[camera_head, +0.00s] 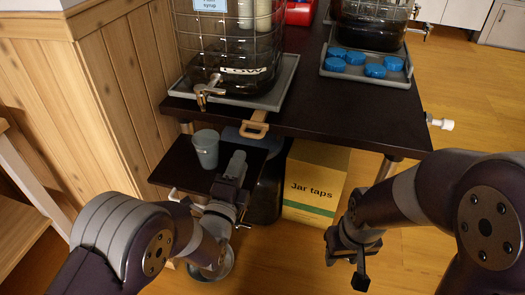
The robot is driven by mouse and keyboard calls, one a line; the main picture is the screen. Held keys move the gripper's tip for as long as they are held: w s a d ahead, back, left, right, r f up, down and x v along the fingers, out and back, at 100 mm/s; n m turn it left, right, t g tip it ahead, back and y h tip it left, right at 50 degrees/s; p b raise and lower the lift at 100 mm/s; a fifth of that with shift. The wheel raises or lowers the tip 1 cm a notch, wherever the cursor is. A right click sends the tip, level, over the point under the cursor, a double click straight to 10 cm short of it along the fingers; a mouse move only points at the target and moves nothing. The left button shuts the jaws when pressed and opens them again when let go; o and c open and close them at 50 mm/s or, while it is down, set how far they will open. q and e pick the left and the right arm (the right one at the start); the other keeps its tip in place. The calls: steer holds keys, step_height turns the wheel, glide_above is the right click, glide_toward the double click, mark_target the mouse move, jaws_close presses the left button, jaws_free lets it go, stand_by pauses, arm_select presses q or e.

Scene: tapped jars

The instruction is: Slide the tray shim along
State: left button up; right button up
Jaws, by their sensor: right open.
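A tan shim with a looped handle (255,125) sticks out at the front edge of the dark table, by the front of the left grey tray (285,82). How far it reaches under the tray is hidden. A large caged glass jar (230,50) with dark liquid, a "LOW" label and a metal tap (208,92) stands on that tray. My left gripper (236,165) is below and left of the shim, in front of the lower shelf and apart from the shim; its jaw opening cannot be made out. My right gripper (346,262) is open, low at the right, away from the shim.
A grey cup (205,148) stands on the lower dark shelf (170,170). A "Jar taps" box (315,182) is under the table (325,120). Several blue caps (355,58) lie on the right tray before another jar (370,28). A white-ended knob (442,124) juts from the table's right side.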

mark_target(251, 136)
arm_select(q)
steer(key=b+x, duration=0.2)
steer(key=x, duration=0.8)
jaws_close()
